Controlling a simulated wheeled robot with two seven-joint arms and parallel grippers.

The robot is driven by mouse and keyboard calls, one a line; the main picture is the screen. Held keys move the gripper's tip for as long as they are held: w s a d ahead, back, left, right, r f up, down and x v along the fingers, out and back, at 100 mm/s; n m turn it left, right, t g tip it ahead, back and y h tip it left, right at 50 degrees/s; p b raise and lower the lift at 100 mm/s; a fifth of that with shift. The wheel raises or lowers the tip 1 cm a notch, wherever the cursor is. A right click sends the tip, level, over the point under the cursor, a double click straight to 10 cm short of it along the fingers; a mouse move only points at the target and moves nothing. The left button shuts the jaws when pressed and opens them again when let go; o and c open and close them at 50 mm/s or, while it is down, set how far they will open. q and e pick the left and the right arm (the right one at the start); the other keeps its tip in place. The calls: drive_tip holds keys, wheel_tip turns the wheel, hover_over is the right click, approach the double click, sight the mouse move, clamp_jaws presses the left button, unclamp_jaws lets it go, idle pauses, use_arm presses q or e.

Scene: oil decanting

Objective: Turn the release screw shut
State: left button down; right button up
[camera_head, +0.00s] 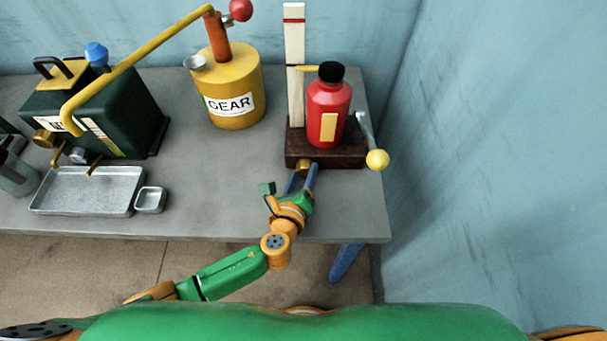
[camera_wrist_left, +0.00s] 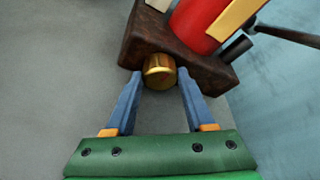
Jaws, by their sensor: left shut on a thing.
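The release screw is a brass knob (camera_head: 304,165) on the front of a dark brown base (camera_head: 340,161) that carries a red bottle-shaped body (camera_head: 321,118) with a black cap. My left gripper (camera_head: 302,171) reaches the base from the front. Its two blue fingers are shut on the knob, one on each side. The left wrist view shows the same knob (camera_wrist_left: 160,66) between the fingertips, against the brown base (camera_wrist_left: 200,62). The knob's shaft is hidden. How far it is turned cannot be told. My right gripper is not in view.
A lever with a yellow ball (camera_head: 377,160) sticks out right of the base. A white post (camera_head: 294,65) stands behind it. A yellow GEAR can (camera_head: 236,85), a dark green can (camera_head: 125,110) and a metal tray (camera_head: 85,207) stand left. Grey table is clear between.

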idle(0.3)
use_arm(q)
drive_tip(key=shift+c, duration=1.3)
unclamp_jaws()
